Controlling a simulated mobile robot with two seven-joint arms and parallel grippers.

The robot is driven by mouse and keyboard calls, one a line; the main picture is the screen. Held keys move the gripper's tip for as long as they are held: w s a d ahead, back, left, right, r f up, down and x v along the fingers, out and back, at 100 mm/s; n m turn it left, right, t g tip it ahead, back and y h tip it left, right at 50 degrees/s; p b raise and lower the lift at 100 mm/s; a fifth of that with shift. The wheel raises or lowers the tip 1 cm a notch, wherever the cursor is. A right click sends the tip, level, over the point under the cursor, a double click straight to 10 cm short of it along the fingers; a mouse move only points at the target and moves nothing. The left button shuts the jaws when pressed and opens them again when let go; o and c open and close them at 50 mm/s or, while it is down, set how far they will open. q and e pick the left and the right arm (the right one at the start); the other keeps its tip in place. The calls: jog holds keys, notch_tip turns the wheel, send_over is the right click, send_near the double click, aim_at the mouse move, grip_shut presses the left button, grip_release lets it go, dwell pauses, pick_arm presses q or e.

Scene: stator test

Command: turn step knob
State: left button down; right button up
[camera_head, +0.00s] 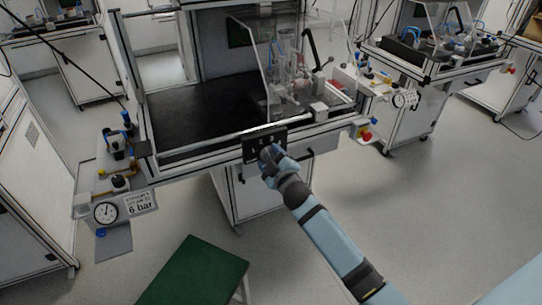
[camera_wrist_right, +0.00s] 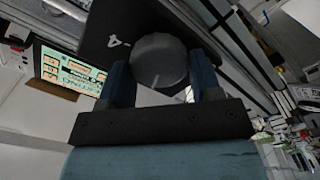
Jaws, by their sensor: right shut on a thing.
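The step knob is a round dark grey knob (camera_wrist_right: 160,62) with a pale line on its face. It sits on a black panel (camera_head: 264,143) on the front edge of the test bench. My right gripper (camera_head: 271,155) reaches the panel from the lower right and covers most of the knob in the head view. In the right wrist view the blue fingers of my right gripper (camera_wrist_right: 160,84) stand on both sides of the knob and are shut on it. A white mark (camera_wrist_right: 117,41) shows on the panel beside the knob. My left gripper is not in view.
The bench has a dark work surface (camera_head: 200,100) and a clear cover (camera_head: 305,60) over a fixture. A pressure gauge (camera_head: 105,212) with a 6 bar label is at the left. A red knob (camera_head: 366,135) is at the right corner. A green-topped stool (camera_head: 195,272) stands in front.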

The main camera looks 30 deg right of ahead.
dwell(0.3)
jog(key=o, duration=0.9)
jog(key=shift+s, duration=0.1)
jog(key=shift+s, duration=0.35)
pick_arm(q)
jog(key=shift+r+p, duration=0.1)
jog(key=shift+p, duration=0.3)
pick_arm(e)
jog(key=s, duration=1.3)
jog(key=shift+a, duration=0.4)
